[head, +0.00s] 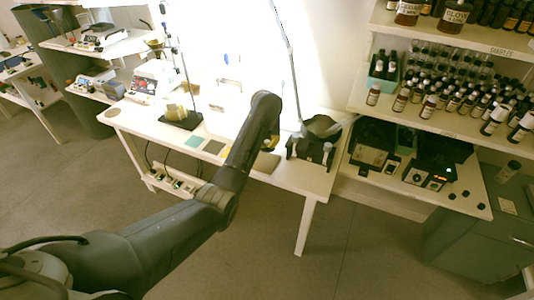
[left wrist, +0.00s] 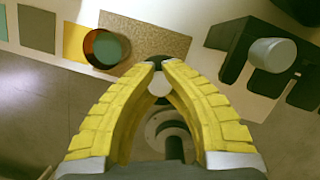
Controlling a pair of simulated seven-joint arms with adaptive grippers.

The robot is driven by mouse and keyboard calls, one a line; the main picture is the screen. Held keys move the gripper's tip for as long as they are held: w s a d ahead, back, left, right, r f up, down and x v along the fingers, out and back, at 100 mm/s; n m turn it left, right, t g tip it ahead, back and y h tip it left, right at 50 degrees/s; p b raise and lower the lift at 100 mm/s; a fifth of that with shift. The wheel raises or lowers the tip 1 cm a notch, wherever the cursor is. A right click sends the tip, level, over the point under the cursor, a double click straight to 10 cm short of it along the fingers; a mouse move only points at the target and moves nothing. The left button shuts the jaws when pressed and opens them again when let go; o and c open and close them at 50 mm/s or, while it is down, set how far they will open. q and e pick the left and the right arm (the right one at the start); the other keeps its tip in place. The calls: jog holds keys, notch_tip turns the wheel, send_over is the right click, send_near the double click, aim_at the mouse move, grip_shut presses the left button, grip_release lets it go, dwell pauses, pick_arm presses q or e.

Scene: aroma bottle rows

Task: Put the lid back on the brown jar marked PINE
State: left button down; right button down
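My left gripper (head: 270,144) is over the front part of the white table, left of a black box. In the left wrist view its yellow fingers (left wrist: 163,66) converge and their dark tips are together. A pale round shape shows between them, and I cannot tell what it is. A round open vessel (left wrist: 106,48), brownish-red and green inside, sits between an orange square and a speckled brown mat, to the left of the fingertips. I cannot tell if it is the PINE jar. No PINE label is readable and I cannot identify its lid. My right gripper is out of view.
The black box (head: 311,148) stands close right of my gripper; a grey round knob (left wrist: 271,54) shows there. Coloured squares, such as a teal one (head: 194,140), lie left. Shelves at right hold many brown bottles, including a CLOVE jar (head: 455,14).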

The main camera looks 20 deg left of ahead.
aim_at(267, 141)
pick_arm(q)
notch_tip(267, 141, up, 10)
jog(key=shift+f, duration=0.1)
jog(key=w+a+f+n+y, duration=0.1)
jog(key=a+f+n+y, duration=0.2)
jog(key=a, duration=0.8)
jog(key=shift+w+d+f+n+t, duration=0.2)
jog(key=shift+f+n, duration=0.25)
jog(key=shift+f, duration=1.1)
jog(key=shift+w+d+f+n, duration=0.1)
jog(key=shift+d+f+n, duration=0.3)
jog(key=shift+f, duration=1.2)
jog(key=shift+w+d+f+n+t, duration=0.15)
jog(key=shift+f+n, duration=0.3)
jog(key=shift+f, duration=1.1)
jog(key=shift+f, duration=0.25)
jog(key=c, duration=0.9)
grip_release()
